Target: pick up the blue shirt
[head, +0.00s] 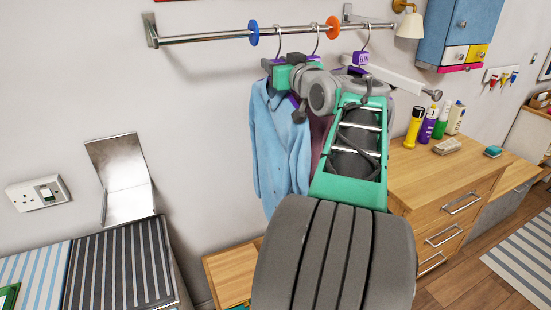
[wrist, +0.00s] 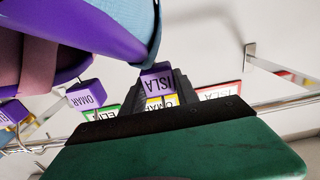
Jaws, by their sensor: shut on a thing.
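The blue shirt (head: 280,150) hangs below the wall rail (head: 205,38) on a purple hanger, at the left of the hanging clothes. A purple tag marked ISLA (wrist: 158,83) sits on its hanger. My gripper (head: 272,72) is at the hanger's top, and in the wrist view its dark fingers (wrist: 160,94) are shut on the tag. The shirt's blue cloth (wrist: 142,22) and purple hanger arm show just above the fingers. The hanger's hook appears at the rail. My arm hides part of the shirt's right side.
A mauve garment (head: 320,125) hangs close to the right, with an OMAR tag (wrist: 86,95) in the wrist view. Blue (head: 253,32) and orange (head: 333,27) discs divide the rail. A wooden dresser (head: 440,180) with bottles stands at right.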

